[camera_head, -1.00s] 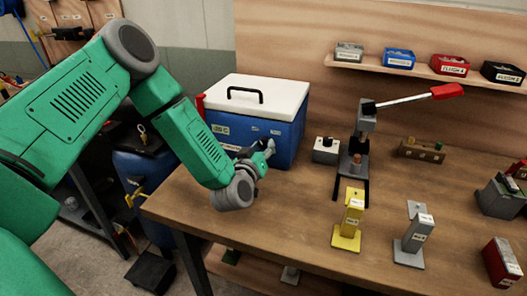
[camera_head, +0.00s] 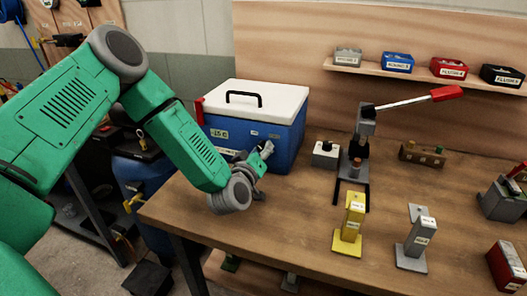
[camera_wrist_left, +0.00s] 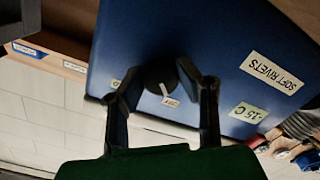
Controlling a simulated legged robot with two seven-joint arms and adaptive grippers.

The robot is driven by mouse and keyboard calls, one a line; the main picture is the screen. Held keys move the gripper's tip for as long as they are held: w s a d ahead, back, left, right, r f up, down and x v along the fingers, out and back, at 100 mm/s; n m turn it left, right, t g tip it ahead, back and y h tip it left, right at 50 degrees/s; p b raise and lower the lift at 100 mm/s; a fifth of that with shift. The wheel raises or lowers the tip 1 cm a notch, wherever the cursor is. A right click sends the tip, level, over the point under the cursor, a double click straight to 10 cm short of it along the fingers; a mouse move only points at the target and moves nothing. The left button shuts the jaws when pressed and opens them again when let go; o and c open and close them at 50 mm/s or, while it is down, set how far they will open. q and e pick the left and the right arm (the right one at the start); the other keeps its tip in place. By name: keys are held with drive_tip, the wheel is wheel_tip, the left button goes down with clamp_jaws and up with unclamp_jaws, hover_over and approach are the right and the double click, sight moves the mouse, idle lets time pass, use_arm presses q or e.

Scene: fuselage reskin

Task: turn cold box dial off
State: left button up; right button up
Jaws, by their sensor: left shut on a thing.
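The cold box (camera_head: 252,136) is a blue box with a white lid and black handle, at the back left of the workbench. Its lid is closed. In the left wrist view, turned upside down, its blue front (camera_wrist_left: 210,45) carries a round black dial (camera_wrist_left: 160,73) with a white pointer mark. Small labels sit around the dial; their words are too small to read surely. My left gripper (camera_head: 263,151) is at the box front, its two black fingers (camera_wrist_left: 158,82) shut on the dial from both sides. In the head view the gripper hides the dial. My right gripper is not in view.
A grey block with a black knob (camera_head: 325,149) and a lever press (camera_head: 362,140) stand right of the box. Yellow (camera_head: 352,222) and grey (camera_head: 417,232) stands are nearer the front. The bench between my arm and these stands is clear.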

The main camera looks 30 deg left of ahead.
use_arm(q)
drive_tip(key=o, duration=1.1)
drive_tip(key=shift+a+r, duration=0.2)
drive_tip(key=shift+r, duration=0.1)
drive_tip(key=shift+s+f, duration=0.1)
drive_tip(key=shift+a, duration=0.1)
drive_tip(key=shift+s+f, duration=0.1)
drive_tip(key=shift+f, duration=0.05)
drive_tip(key=shift+v, duration=5.9)
